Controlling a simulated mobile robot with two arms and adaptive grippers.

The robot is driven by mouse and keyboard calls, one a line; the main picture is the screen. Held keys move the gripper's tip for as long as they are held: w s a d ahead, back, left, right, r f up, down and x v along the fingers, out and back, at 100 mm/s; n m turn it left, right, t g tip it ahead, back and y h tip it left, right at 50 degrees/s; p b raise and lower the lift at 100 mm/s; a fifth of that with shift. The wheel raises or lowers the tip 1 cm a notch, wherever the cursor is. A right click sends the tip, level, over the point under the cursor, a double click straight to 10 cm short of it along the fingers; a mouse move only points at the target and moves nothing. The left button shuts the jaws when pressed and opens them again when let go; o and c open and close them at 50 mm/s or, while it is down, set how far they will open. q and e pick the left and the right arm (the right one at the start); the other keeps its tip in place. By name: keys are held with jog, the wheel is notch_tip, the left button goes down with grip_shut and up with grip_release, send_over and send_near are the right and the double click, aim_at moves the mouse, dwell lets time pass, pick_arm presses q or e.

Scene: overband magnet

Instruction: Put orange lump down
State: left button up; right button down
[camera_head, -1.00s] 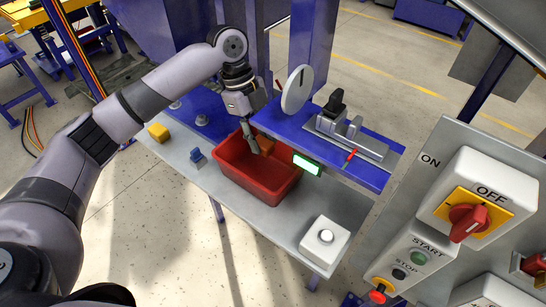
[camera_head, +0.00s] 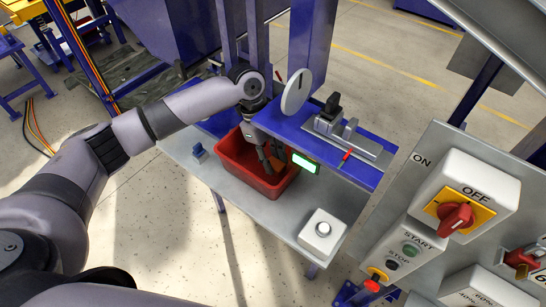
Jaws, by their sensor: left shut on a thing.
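My left gripper (camera_head: 270,160) reaches down from the left and is inside the mouth of the red bin (camera_head: 247,180). Its fingers point down, near the bin's right part, beside the blue shelf edge. It is shut on the orange lump, which is mostly hidden by the fingers and hard to make out against the red bin. I cannot tell whether the lump touches the bin floor. My right gripper is not in view.
The bin stands on a grey table (camera_head: 270,215). A blue shelf (camera_head: 345,165) with a black-knobbed fixture (camera_head: 333,105) overhangs its right side. A small blue piece (camera_head: 198,152) lies left of the bin. A white button box (camera_head: 321,234) and the control panel (camera_head: 440,150) are at right.

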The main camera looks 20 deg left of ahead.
pick_arm(q)
jog(key=shift+f, duration=0.55)
jog(key=o, duration=0.8)
jog(key=shift+r, duration=0.4)
jog(key=b+v, duration=0.2)
jog(key=v, duration=1)
jog(key=shift+r, duration=0.2)
